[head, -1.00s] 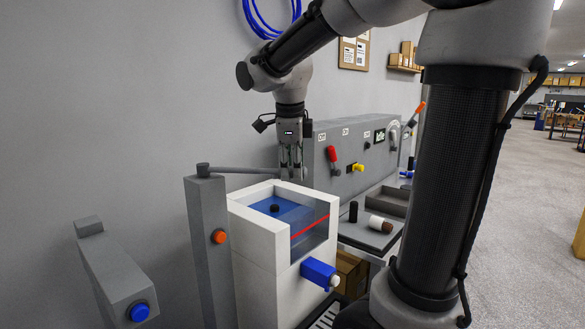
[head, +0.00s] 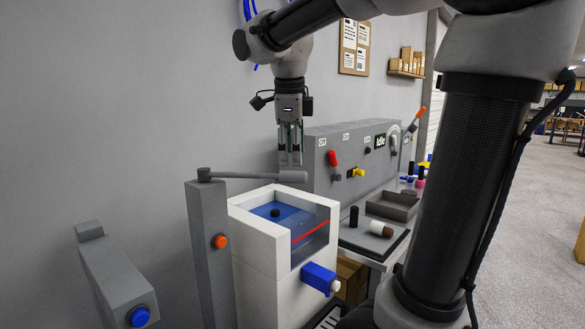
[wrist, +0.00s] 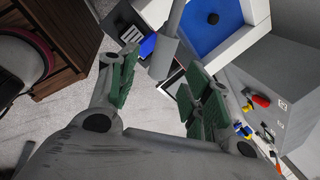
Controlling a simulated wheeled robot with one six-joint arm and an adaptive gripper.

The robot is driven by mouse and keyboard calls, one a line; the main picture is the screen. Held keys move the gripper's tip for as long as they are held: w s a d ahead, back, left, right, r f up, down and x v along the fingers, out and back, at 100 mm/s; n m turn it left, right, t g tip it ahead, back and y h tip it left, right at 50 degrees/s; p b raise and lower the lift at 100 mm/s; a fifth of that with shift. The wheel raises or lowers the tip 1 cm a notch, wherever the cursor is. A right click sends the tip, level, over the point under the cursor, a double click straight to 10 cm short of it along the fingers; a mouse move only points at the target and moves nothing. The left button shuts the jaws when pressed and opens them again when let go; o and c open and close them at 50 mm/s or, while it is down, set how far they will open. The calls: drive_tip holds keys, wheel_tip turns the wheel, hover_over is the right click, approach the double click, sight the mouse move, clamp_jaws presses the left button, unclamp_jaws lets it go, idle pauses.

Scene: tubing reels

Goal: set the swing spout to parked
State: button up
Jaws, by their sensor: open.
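The swing spout (head: 255,175) is a thin grey arm with a thicker tip, pivoted on top of a grey post (head: 208,240). It points right along the back of the white tank (head: 262,262), whose basin holds blue liquid. My gripper (head: 290,160) is open and empty just above the spout's tip, pointing down. In the wrist view, the grey spout tip (wrist: 163,58) shows beyond the gap between the green-padded fingers of my gripper (wrist: 160,88). The spout appears free of the fingers. No parked mark is visible.
A grey panel (head: 350,150) with a red lever (head: 333,160) and a yellow knob (head: 356,172) stands right behind the tank. A blue valve (head: 318,276) sticks out of the tank's front. A grey pedestal with a blue button (head: 139,316) stands at front left.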

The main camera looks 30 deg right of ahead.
drive_tip(key=v, duration=0.5)
drive_tip(key=shift+s+r, duration=0.1)
drive_tip(key=shift+r, duration=0.3)
drive_tip(key=s+d+f+n+t+y, duration=0.1)
drive_tip(key=s+d+f+n+t, duration=0.1)
drive_tip(key=s+f+n, duration=1.4)
drive_tip(key=f+n, duration=0.1)
drive_tip(key=n, duration=0.8)
drive_tip(key=shift+y, duration=0.4)
